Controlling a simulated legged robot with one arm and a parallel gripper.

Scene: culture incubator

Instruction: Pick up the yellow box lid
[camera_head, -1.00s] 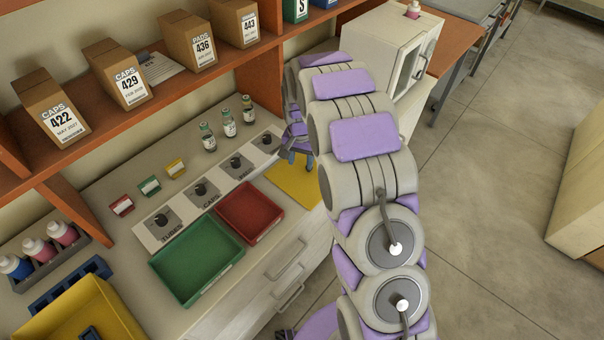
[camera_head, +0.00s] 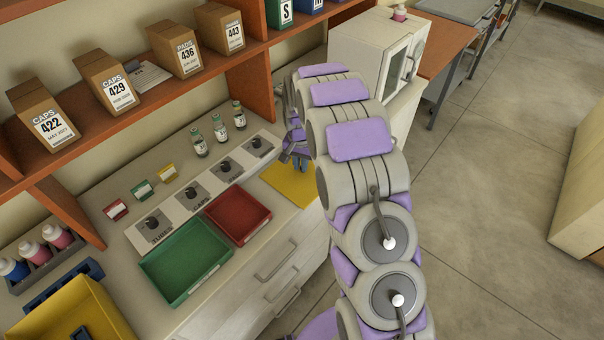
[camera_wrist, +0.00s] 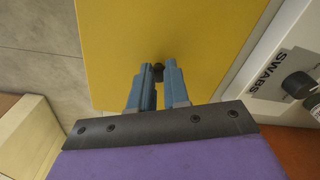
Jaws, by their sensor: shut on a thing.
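The yellow box lid (camera_head: 291,186) is a flat yellow panel at the right end of the counter, partly hidden by my arm in the head view. In the wrist view the lid (camera_wrist: 170,35) fills the upper middle, with a small dark knob (camera_wrist: 158,69) on it. My gripper (camera_wrist: 157,74) has its blue fingers shut on this knob. My gripper also shows over the lid in the head view (camera_head: 294,161). Whether the lid touches the counter is hard to tell. The open yellow box (camera_head: 45,325) stands at the lower left of the head view.
A red tray (camera_head: 262,223) and a green tray (camera_head: 165,297) lie left of the lid. A panel with dark knobs (camera_head: 212,192) and several vials (camera_head: 220,130) stand behind. A white cabinet (camera_head: 362,58) is at the back right. Floor is open to the right.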

